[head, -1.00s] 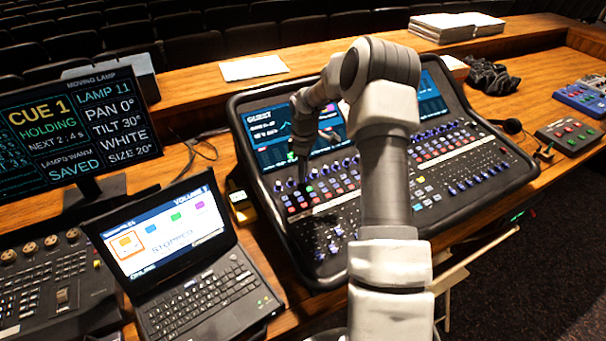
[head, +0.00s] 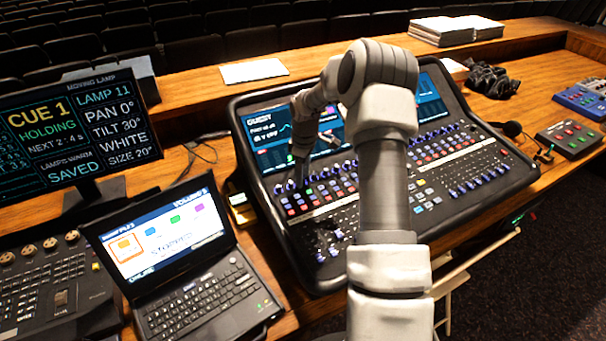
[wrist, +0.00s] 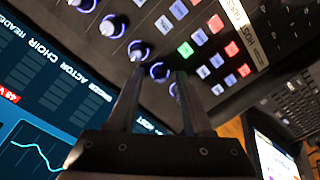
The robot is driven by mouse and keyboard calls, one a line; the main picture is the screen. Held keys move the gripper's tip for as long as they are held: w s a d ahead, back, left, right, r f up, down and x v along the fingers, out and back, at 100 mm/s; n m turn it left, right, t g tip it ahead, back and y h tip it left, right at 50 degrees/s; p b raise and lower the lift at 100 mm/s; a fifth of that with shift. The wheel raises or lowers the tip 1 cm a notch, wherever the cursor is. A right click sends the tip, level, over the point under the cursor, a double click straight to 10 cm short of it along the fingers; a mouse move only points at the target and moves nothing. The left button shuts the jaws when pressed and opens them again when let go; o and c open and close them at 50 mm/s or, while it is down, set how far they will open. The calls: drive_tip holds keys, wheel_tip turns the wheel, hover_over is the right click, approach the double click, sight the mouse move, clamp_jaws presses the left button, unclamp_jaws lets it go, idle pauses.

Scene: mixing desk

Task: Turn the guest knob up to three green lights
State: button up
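The mixing desk (head: 345,215) has a screen headed GUEST (head: 262,122) at its upper left. In the wrist view, a slanting row of knobs with blue rings runs past the fingertips. My gripper (wrist: 161,72) is open, with a gap between its two dark fingers. One blue-ringed knob (wrist: 159,71) shows in this gap; I cannot tell whether the fingers touch it. A lit green button (wrist: 185,49) lies beside it. The label strip (wrist: 236,20) shows upside-down names, including HOST. Which knob is the guest's is unclear. In the head view my gripper (head: 301,175) hangs low over the desk's upper left.
A laptop (head: 195,262) stands left of the desk, with a monitor (head: 75,130) behind it. Neighbouring knobs (wrist: 137,50) sit close to the fingers. Papers (head: 254,71) lie on the ledge behind. A small box with coloured buttons (head: 570,137) stands at the right.

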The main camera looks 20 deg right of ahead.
wheel_tip(320, 180, up, 18)
drive_tip(key=s, duration=0.1)
drive_tip(key=shift+f, duration=0.25)
idle(0.5)
